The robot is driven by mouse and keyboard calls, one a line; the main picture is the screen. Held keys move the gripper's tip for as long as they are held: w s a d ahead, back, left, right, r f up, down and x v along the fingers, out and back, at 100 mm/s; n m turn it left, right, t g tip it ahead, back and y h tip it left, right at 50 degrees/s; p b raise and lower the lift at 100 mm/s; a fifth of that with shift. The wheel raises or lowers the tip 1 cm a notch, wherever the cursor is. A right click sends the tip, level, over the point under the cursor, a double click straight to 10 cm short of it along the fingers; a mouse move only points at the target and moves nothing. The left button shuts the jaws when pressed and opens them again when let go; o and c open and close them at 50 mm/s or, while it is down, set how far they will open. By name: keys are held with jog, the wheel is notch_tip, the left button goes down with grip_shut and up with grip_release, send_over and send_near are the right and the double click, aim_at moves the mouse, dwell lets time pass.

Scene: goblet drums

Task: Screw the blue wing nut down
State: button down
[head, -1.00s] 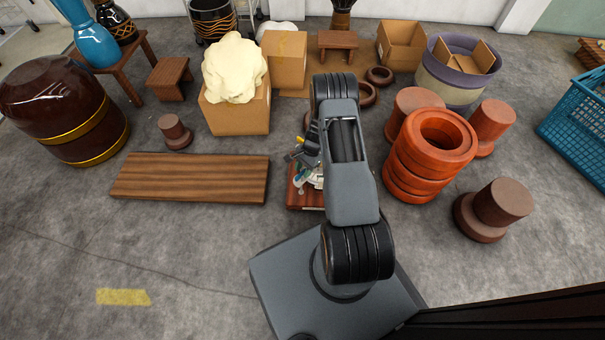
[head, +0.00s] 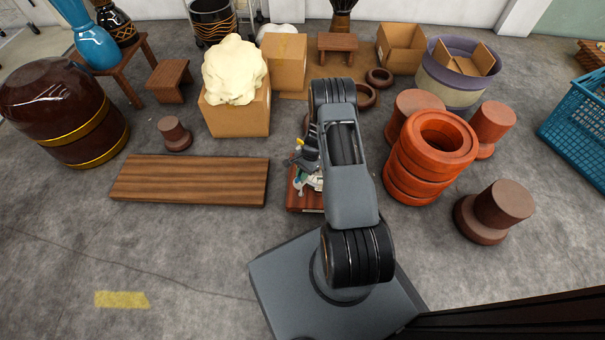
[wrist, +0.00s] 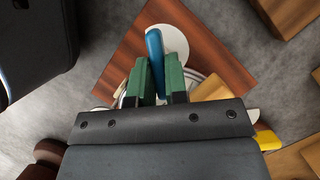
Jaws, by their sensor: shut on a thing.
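In the wrist view my gripper (wrist: 156,78) has its two green-tipped fingers closed on the blue wing nut (wrist: 154,48). One blue wing sticks out past the fingertips, in front of a white round disc (wrist: 178,42). The rest of the nut and whatever is under it are hidden by the fingers. The disc lies over a red-brown wooden board (wrist: 215,55), which also shows in the head view (head: 303,202). I cannot tell how far down the nut sits. In the head view my arm covers most of the gripper and the nut.
A wooden plank (head: 190,180) lies left of the board. Stacked orange rings (head: 415,185) and a brown stepped block (head: 493,210) stand to the right. A box with a cream lump (head: 240,118) is behind. Bare floor is open at front left.

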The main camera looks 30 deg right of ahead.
dwell(0.3)
jog(key=m+t, duration=0.1)
jog(key=m, duration=0.2)
jog(key=shift+s, duration=0.15)
jog(key=m+t, duration=0.1)
jog(key=m, duration=0.2)
jog(key=shift+s, duration=0.1)
jog(key=m+t+b, duration=0.1)
jog(key=m+b, duration=0.1)
jog(key=m, duration=0.2)
jog(key=shift+s+f+t, duration=0.1)
jog(key=shift+t, duration=0.3)
jog(key=shift+m+h+b, duration=0.3)
jog(key=shift+m+b, duration=0.4)
jog(key=shift+b, duration=0.2)
jog(key=shift+m+t, duration=0.3)
jog(key=c, duration=1.1)
grip_release()
jog(key=shift+c, duration=0.2)
